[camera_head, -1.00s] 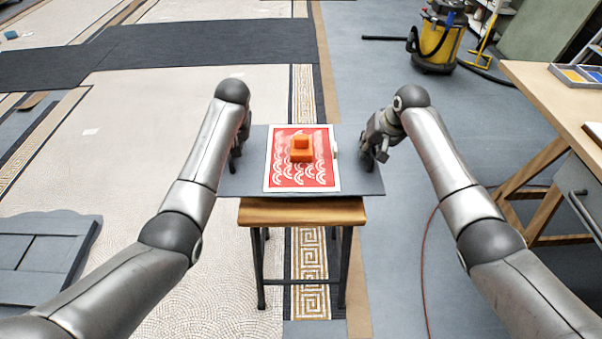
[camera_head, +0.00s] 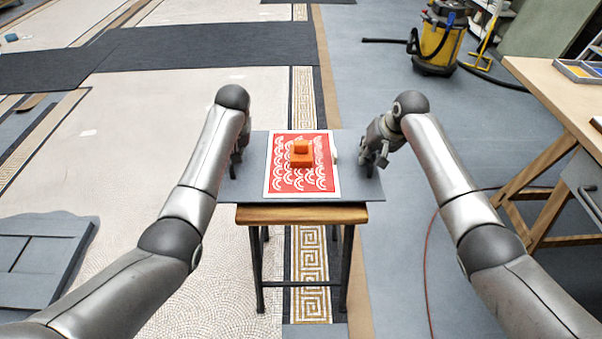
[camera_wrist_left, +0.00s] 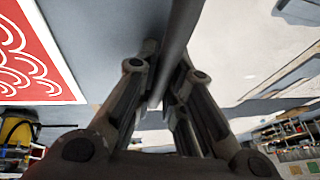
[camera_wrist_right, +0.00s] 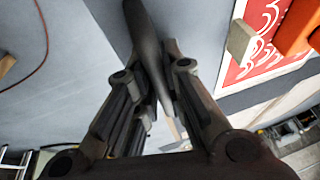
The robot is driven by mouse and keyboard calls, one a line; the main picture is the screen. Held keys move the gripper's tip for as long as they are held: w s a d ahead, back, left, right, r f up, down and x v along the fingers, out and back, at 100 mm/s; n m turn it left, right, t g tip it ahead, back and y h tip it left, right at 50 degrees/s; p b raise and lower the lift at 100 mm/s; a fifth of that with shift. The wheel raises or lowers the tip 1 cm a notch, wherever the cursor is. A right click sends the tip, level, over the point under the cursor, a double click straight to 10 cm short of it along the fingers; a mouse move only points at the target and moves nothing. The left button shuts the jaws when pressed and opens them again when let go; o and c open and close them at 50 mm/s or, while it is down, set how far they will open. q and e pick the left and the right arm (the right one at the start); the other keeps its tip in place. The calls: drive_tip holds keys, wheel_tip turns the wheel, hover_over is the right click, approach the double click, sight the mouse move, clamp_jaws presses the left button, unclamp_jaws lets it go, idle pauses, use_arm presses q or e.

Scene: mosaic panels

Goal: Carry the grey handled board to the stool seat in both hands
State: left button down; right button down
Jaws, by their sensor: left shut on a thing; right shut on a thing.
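The grey handled board (camera_head: 354,185) is over the wooden stool seat (camera_head: 302,215) in the head view, roughly level. Whether it touches the seat cannot be told. A red and white patterned sheet (camera_head: 324,180) lies on it, with orange blocks (camera_head: 301,158) on the sheet and a small pale block (camera_wrist_right: 239,40) beside it. My left gripper (camera_head: 236,165) is at the board's left side, shut on a bar-like handle (camera_wrist_left: 178,45). My right gripper (camera_head: 374,158) is at its right side, shut on the other handle (camera_wrist_right: 146,40). My left fingertips are mostly hidden in the head view.
A wooden workbench (camera_head: 530,85) with a tray (camera_head: 580,72) stands at the right. A yellow vacuum (camera_head: 437,42) stands at the back right. Grey panels (camera_head: 40,260) lie at the lower left. A red cable (camera_head: 427,270) runs along the floor right of the stool.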

use_arm(q)
drive_tip(key=shift+a+f+b, duration=0.15)
drive_tip(key=shift+f+b, duration=0.4)
drive_tip(key=shift+f, duration=0.05)
use_arm(e)
drive_tip(key=shift+d+f, duration=0.15)
drive_tip(key=shift+f, duration=0.45)
use_arm(q)
drive_tip(key=c, duration=1.9)
unclamp_jaws()
drive_tip(key=shift+f, duration=0.1)
use_arm(e)
drive_tip(key=c, duration=1.9)
unclamp_jaws()
drive_tip(key=shift+f, duration=0.1)
use_arm(q)
drive_tip(key=o, duration=0.4)
drive_tip(key=shift+s, duration=0.1)
use_arm(e)
drive_tip(key=o, duration=0.4)
drive_tip(key=shift+s, duration=0.1)
drive_tip(key=shift+s+r, duration=0.15)
drive_tip(key=shift+r, duration=0.45)
use_arm(q)
drive_tip(key=v, duration=1.2)
use_arm(e)
drive_tip(key=v, duration=1.1)
drive_tip(key=shift+f, duration=0.1)
